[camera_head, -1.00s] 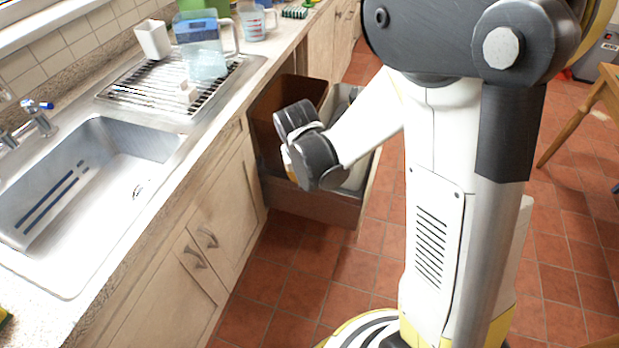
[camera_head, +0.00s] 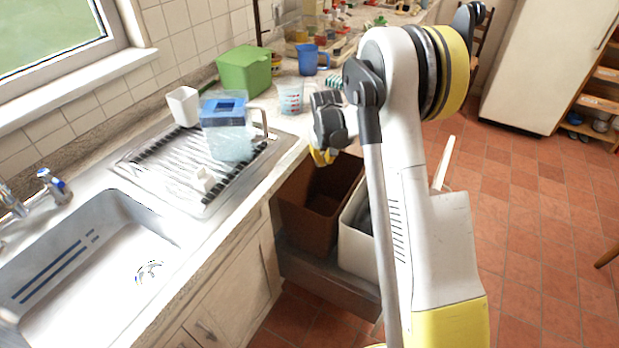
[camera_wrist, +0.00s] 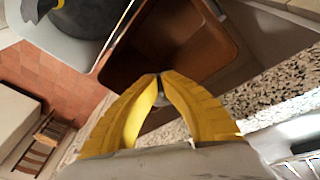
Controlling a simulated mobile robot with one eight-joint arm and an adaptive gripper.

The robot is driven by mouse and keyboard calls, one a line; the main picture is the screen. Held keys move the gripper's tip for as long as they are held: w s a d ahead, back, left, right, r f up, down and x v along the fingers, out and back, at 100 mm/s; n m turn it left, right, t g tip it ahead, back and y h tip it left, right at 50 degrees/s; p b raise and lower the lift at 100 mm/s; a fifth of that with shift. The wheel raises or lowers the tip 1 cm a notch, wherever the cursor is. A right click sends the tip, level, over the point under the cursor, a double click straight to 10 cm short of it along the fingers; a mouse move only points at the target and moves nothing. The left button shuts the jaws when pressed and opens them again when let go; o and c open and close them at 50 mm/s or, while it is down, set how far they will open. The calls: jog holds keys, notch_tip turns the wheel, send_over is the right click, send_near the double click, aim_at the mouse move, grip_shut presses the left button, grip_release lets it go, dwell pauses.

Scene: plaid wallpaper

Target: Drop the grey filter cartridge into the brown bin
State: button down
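The brown bin (camera_head: 308,212) stands in the pulled-out drawer below the counter, and its open mouth shows in the wrist view (camera_wrist: 195,45). My gripper (camera_head: 322,157) is above the bin's back edge, close to the counter edge. In the wrist view its yellow fingers (camera_wrist: 160,76) come together at the tips, in front of the bin. A small grey piece, apparently the filter cartridge (camera_wrist: 160,99), shows between the fingers. Most of it is hidden by them. In the head view the fingers are too small to show it.
A white bin (camera_head: 355,245) stands beside the brown one, with a dark liner (camera_wrist: 85,25) in the wrist view. A blue-lidded clear jug (camera_head: 228,130) and a small white piece (camera_head: 203,181) are on the draining rack. A measuring cup (camera_head: 290,97) stands near my gripper.

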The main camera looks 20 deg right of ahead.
jog(key=w+d+f+b, duration=0.2)
jog(key=d+f, duration=0.2)
jog(key=f, duration=0.2)
jog(key=shift+w+d, duration=0.3)
jog(key=shift+r, duration=0.1)
jog(key=c, duration=1.5)
grip_release()
jog(key=shift+c, duration=0.2)
jog(key=v, duration=1.2)
